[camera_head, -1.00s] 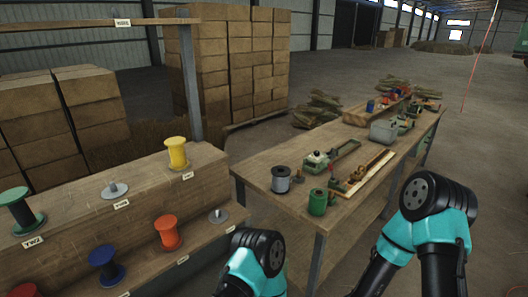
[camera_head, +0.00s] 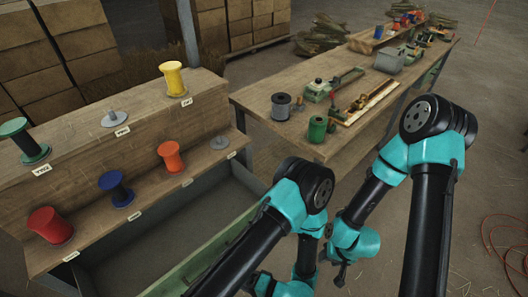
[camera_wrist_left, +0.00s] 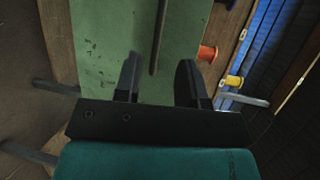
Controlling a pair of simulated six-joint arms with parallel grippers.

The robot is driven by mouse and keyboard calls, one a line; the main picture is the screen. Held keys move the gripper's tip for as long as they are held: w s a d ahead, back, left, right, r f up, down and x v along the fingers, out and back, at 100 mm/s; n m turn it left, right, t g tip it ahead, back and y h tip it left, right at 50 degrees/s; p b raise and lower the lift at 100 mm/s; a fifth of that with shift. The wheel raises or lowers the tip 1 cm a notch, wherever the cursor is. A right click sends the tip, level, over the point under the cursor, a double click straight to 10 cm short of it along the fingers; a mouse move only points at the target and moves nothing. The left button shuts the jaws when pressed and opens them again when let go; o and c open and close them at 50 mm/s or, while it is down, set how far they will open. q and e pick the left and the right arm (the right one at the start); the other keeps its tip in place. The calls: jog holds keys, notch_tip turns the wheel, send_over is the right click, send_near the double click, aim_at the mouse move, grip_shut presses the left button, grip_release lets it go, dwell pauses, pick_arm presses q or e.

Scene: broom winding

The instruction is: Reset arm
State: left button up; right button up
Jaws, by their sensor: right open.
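My left gripper (camera_wrist_left: 159,62) is open in the left wrist view, with its two dark fingers apart and nothing visible held between them. A green, worn surface (camera_wrist_left: 98,45) lies beyond the fingers, with a dark rod (camera_wrist_left: 158,30) in front of it. In the head view both arms are bent, with their forearms hanging down near the bottom middle. My right gripper (camera_head: 341,274) shows small and dark below its teal wrist, apart from the table. The left gripper's fingers cannot be made out in the head view.
A stepped wooden shelf (camera_head: 100,150) at the left carries coloured spools, including yellow (camera_head: 173,78), orange (camera_head: 171,156) and blue (camera_head: 115,186). A wooden workbench (camera_head: 262,95) holds a grey spool (camera_head: 281,106), a green spool (camera_head: 318,128) and tools. A red cable (camera_head: 495,245) lies on the floor.

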pick_arm(q)
jog(key=shift+x, duration=5.9)
jog(key=shift+d, duration=0.15)
jog(key=v, duration=0.8)
jog(key=shift+x, duration=4.15)
jog(key=shift+v, duration=5.95)
jog(key=x, duration=1)
